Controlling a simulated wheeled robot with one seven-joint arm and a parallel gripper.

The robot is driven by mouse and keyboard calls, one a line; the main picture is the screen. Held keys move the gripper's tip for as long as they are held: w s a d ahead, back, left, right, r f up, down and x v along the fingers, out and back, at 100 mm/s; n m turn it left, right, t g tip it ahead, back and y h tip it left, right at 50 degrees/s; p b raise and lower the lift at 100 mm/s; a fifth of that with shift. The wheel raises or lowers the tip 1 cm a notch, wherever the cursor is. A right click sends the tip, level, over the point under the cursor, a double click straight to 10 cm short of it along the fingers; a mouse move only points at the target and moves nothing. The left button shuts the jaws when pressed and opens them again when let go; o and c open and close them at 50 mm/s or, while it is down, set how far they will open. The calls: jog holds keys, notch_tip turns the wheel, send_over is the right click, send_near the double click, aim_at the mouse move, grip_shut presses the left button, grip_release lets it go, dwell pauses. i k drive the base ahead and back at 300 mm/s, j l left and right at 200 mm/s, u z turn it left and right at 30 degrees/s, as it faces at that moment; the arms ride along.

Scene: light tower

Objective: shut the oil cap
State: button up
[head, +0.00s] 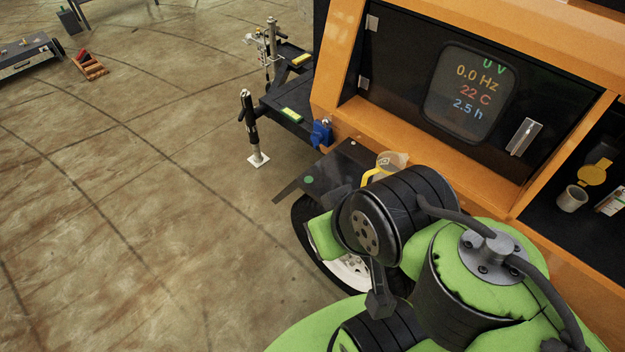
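The yellow oil cap (592,175) is at the right edge of the head view, in a dark open compartment of the orange machine. It is tilted up, open, just above and to the right of a light grey round filler neck (571,199). The neck's mouth shows uncovered. My green and black arm fills the lower middle of the view, to the left of and below the cap. My gripper is not seen in this view.
A clear jug (389,163) with a yellow handle stands on the dark fender (334,173), close behind my arm. A display (470,94) and an orange frame lie left of the cap's compartment. Open floor (130,210) is at left.

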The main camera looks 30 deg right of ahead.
aim_at(595, 174)
jog(key=z, duration=2.8)
